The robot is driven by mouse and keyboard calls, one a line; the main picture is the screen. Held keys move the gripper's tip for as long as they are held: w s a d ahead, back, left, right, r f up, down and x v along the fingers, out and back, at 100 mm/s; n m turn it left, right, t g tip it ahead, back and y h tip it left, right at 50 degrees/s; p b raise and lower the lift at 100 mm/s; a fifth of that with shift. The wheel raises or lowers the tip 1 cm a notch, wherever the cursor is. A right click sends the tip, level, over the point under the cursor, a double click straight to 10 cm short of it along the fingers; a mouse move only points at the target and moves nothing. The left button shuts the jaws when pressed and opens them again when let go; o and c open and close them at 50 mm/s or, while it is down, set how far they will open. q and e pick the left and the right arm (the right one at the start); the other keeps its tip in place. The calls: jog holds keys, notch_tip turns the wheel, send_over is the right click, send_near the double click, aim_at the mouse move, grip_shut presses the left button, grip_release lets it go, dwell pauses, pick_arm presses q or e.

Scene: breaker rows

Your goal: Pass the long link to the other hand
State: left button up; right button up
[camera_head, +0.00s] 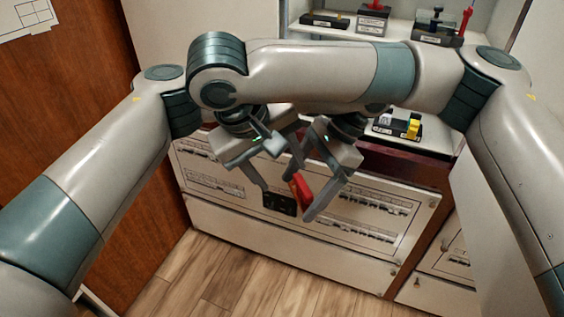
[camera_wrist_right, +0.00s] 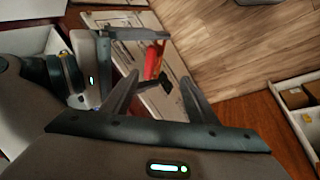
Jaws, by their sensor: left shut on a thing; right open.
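The long link is a red piece (camera_head: 301,188) with dark parts. My left gripper (camera_head: 307,196) is shut on it, in front of the breaker panel. In the right wrist view the red link (camera_wrist_right: 152,60) shows beyond my right fingers, with a dark piece at its lower end. My left gripper (camera_wrist_right: 155,42) reaches in there from the left. My right gripper (camera_head: 280,176) is open, beside the left one and close to the link. In the wrist view its fingers (camera_wrist_right: 158,98) stand apart with nothing clamped between them. The link's gripped part is partly hidden.
A panel with breaker rows (camera_head: 375,213) and a black socket block (camera_head: 279,204) stands behind the grippers. A shelf above holds several devices, including one with a yellow part (camera_head: 398,125). My right forearm crosses above the grippers. Wooden floor (camera_head: 235,278) lies below.

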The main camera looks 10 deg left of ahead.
aim_at(299, 189)
jog(key=shift+w+d+r+h, duration=0.1)
jog(key=shift+d+r+h, duration=0.2)
jog(key=shift+r, duration=0.15)
jog(key=shift+f, duration=0.1)
jog(key=shift+x, duration=5.95)
jog(key=shift+w, duration=0.1)
jog(key=c, duration=1.2)
pick_arm(q)
jog(key=o, duration=1.1)
pick_arm(e)
grip_shut()
